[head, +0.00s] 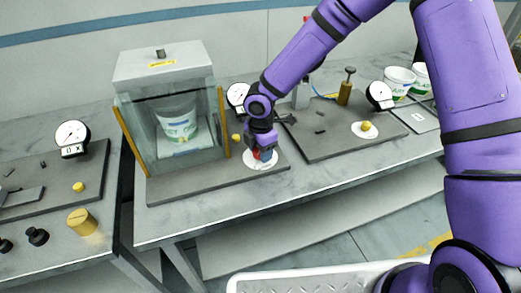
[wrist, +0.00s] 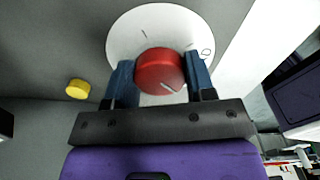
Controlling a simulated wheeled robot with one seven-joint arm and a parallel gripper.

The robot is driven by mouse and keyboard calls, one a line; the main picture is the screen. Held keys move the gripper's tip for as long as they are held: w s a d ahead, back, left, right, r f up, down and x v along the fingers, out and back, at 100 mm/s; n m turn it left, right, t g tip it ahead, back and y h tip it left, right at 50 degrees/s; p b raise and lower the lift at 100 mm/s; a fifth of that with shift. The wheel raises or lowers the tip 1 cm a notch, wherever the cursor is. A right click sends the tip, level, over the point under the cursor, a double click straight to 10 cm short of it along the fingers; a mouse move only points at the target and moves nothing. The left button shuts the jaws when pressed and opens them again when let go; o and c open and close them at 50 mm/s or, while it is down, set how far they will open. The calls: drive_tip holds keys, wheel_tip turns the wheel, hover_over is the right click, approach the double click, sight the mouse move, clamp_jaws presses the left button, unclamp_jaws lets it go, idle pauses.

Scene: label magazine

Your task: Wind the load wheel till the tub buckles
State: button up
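The load wheel is a round red knob with a pale pointer mark (wrist: 160,72), on a white disc with tick marks (wrist: 120,38). In the head view only a bit of red shows under my gripper (head: 262,152). My gripper's blue fingers (wrist: 161,70) stand on either side of the wheel and appear to press on it. The tub (head: 177,122) is white with a green and yellow print. It stands upright inside the clear-walled chamber (head: 162,63) left of the wheel, and I see no clear buckling. The gauge (head: 237,93) behind is partly hidden by my arm.
A yellow button (wrist: 78,89) sits on the base plate left of the wheel. Similar stations stand to both sides, with a gauge (head: 72,133) at left and another (head: 379,94) at right. More tubs (head: 398,82) stand at the back right.

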drive_tip(key=shift+m, duration=0.4)
drive_tip(key=m, duration=0.8)
drive_tip(key=shift+m, duration=0.3)
drive_tip(key=m, duration=0.4)
drive_tip(key=shift+m, duration=2.2)
drive_tip(key=o, duration=0.9)
drive_tip(key=shift+o, duration=0.2)
